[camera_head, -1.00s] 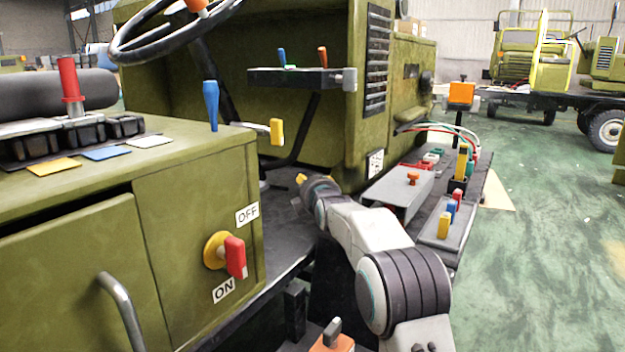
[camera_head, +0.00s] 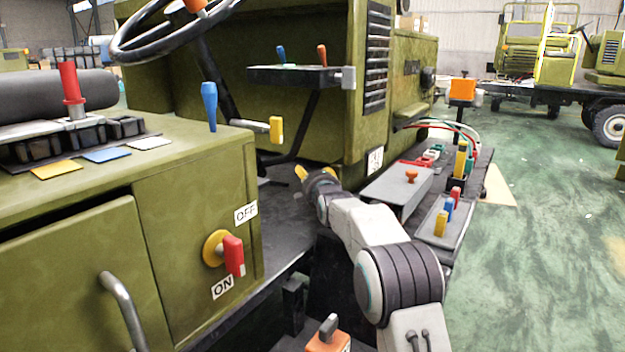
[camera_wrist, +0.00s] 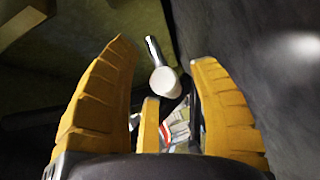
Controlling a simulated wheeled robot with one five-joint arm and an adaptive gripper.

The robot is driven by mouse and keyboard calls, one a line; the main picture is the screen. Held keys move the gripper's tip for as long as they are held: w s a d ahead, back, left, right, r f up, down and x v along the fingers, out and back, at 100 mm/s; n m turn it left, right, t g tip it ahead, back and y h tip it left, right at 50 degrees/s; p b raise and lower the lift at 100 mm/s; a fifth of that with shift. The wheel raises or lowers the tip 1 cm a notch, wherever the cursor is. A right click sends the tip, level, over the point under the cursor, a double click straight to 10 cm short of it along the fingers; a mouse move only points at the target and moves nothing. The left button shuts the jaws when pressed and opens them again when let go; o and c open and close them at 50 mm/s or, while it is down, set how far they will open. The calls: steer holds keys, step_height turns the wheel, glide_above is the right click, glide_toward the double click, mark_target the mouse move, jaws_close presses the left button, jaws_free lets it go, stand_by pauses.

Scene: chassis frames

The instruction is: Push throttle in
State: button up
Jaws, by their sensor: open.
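A pale round knob (camera_wrist: 166,82) on a shiny metal rod shows between my fingers in the wrist view. It may be the throttle, but no label on it is visible. The knob faces the camera and the rod runs away behind it, up and slightly left. My gripper (camera_head: 314,174) is open, with its yellow fingers on either side of the knob in the wrist view. I see no grip on the knob, and cannot tell whether a finger touches it. In the head view my gripper is low in the cab footwell, and I cannot make out this knob there.
A yellow-handled lever (camera_head: 276,129) stands above and left of my gripper. The lever shelf (camera_head: 300,77) and steering wheel (camera_head: 150,40) are higher up. A grey box (camera_head: 396,188) with an orange knob is to the right. The seat cabinet (camera_head: 190,190) is left.

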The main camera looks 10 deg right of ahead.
steer(key=shift+s, duration=0.15)
steer(key=s+r, duration=0.1)
steer(key=s, duration=1)
steer(key=shift+s+r, duration=0.25)
steer(key=shift+s, duration=0.1)
stand_by(0.3)
